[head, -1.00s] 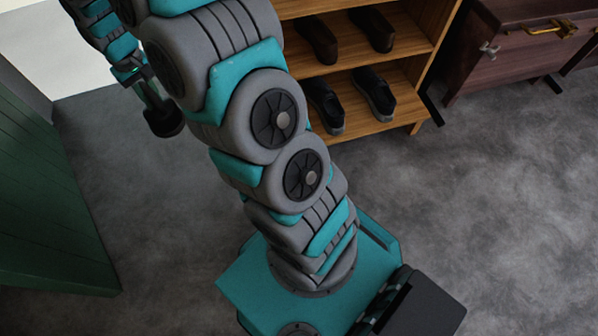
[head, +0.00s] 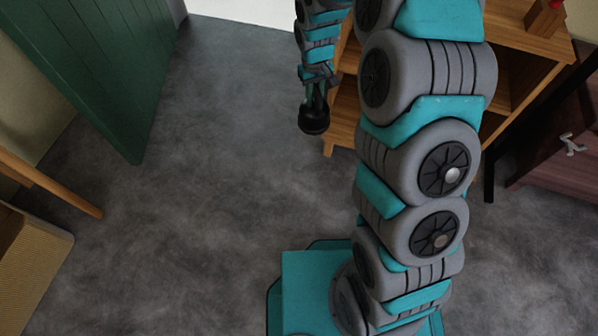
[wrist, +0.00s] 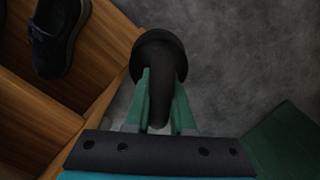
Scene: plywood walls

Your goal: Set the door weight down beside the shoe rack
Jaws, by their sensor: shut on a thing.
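The door weight (head: 313,121) is black, with a round base and a handle. My gripper (head: 317,95) is shut on its handle and points down. In the head view the weight hangs just left of the shoe rack's near left leg; its exact height above the floor is hard to tell. The wooden shoe rack (head: 342,112) is mostly hidden behind my arm. In the wrist view the weight (wrist: 158,52) is between the fingers of my gripper (wrist: 160,100), close to the rack's side edge (wrist: 117,62).
A dark shoe (wrist: 58,38) is on the rack in the wrist view. A green door (head: 105,65) stands at the upper left. A dark reddish cabinet (head: 555,165) is at the right. Grey floor (head: 200,190) left of the rack is clear.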

